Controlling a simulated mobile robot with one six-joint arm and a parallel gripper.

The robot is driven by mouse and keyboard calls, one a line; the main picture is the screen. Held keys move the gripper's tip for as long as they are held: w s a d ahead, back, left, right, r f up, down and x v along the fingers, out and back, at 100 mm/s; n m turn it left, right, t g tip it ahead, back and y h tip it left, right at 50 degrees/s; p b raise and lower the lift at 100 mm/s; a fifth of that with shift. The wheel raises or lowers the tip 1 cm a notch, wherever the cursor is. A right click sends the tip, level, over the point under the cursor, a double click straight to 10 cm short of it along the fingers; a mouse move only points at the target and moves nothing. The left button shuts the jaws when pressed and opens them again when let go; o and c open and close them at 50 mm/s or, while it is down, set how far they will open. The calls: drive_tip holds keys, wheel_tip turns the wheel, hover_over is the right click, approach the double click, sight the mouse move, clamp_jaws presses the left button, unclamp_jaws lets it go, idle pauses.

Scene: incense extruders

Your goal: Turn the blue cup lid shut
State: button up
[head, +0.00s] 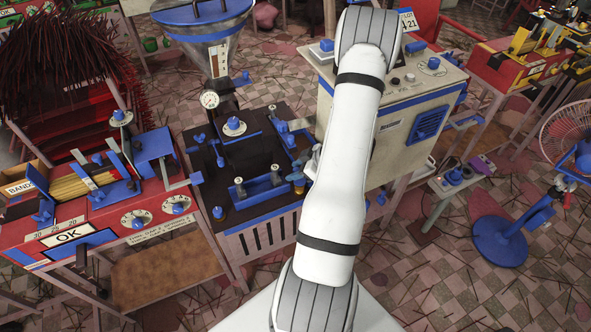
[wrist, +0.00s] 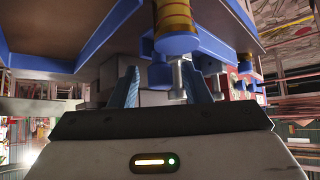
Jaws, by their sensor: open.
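An amber, ribbed cup (wrist: 174,16) with a blue collar hangs into the top of the wrist view. Blue knob-like parts and a grey pin show just below it; I cannot tell which blue part is the lid. My gripper (wrist: 164,88) is open, its two fingers apart below these parts. The blue parts appear between or just beyond the fingertips, and no grip on them shows. In the head view, a small amber-and-blue cup (head: 298,182) stands at the right edge of the dark machine top (head: 250,155), beside my arm, which hides most of my gripper.
The machine top carries blue trays (head: 262,187), knobs and a dial. A beige cabinet (head: 400,115) stands close to the right of my arm. A red bench (head: 110,215) is at left.

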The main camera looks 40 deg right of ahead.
drive_tip(key=v, duration=0.7)
drive_tip(key=shift+s+r, duration=0.2)
drive_tip(key=shift+r, duration=0.05)
drive_tip(key=shift+d, duration=0.15)
